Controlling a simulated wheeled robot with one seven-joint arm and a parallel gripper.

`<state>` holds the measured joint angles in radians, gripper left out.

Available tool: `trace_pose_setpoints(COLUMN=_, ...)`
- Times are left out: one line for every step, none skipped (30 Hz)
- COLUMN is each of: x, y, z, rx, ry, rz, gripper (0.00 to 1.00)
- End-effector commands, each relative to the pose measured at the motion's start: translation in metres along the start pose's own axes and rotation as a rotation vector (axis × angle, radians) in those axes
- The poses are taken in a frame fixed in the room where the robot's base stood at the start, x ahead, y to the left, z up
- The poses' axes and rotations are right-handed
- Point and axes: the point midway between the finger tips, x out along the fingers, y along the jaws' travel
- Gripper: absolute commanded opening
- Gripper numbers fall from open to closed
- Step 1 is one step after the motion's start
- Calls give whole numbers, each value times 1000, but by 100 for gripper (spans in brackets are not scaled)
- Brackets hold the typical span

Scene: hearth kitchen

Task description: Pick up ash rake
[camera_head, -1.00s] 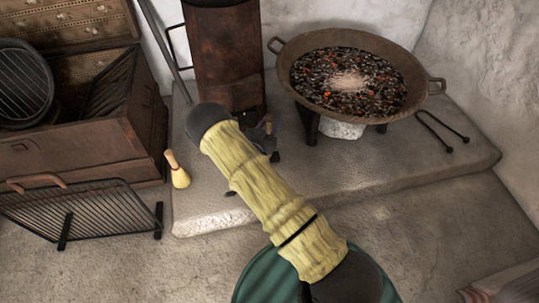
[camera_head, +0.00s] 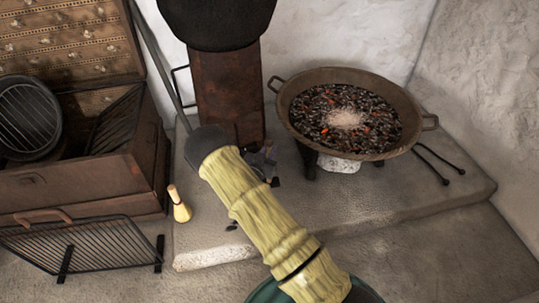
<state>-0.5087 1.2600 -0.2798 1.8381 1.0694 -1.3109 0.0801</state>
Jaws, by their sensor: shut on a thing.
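The ash rake (camera_head: 160,62) looks to be the long grey rod at the upper left, slanting down to the right until it passes behind my forearm. A small dark piece (camera_head: 231,227) on the slab, below the forearm and in line with the rod, may be part of its head. My gripper (camera_head: 266,168) shows only in part, grey and black, beyond my yellow-sleeved arm. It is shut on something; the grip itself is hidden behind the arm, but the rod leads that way.
A rusty metal box (camera_head: 228,95) with a black pot (camera_head: 215,22) above it stands behind the rod. A bowl of embers (camera_head: 290,112) and tongs (camera_head: 440,165) are right on the stone slab (camera_head: 400,205).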

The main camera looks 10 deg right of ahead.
Motion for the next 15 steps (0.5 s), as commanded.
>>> trace_pose_setpoints(x=0, y=0, z=-16, rx=1, ry=2, rz=0, gripper=0)
trace_pose_setpoints(x=0, y=0, z=-21, rx=1, ry=2, rz=0, gripper=0)
trace_pose_setpoints(x=0, y=0, z=-27, rx=2, ry=2, rz=0, gripper=0)
trace_pose_setpoints(x=0, y=0, z=-30, rx=2, ry=2, rz=0, gripper=0)
trace_pose_setpoints(x=0, y=0, z=-32, rx=1, ry=2, rz=0, gripper=0)
trace_pose_setpoints(x=0, y=0, z=-35, rx=1, ry=1, rz=0, gripper=0)
trace_pose_setpoints(x=0, y=0, z=-36, rx=1, ry=1, rz=0, gripper=0)
trace_pose_setpoints(x=0, y=0, z=-37, rx=0, ry=1, rz=0, gripper=0)
trace_pose_setpoints(x=0, y=0, z=-38, rx=0, ry=1, rz=0, gripper=0)
trace_pose_setpoints(x=0, y=0, z=-38, rx=0, ry=1, rz=0, gripper=0)
trace_pose_setpoints(x=0, y=0, z=-37, rx=0, ry=1, rz=0, gripper=0)
trace_pose_setpoints(x=0, y=0, z=-37, rx=0, ry=1, rz=0, gripper=0)
trace_pose_setpoints(x=0, y=0, z=-37, rx=0, ry=1, rz=0, gripper=0)
trace_pose_setpoints(x=0, y=0, z=-37, rx=0, ry=1, rz=0, gripper=0)
trace_pose_setpoints(x=0, y=0, z=-37, rx=0, ry=1, rz=0, gripper=0)
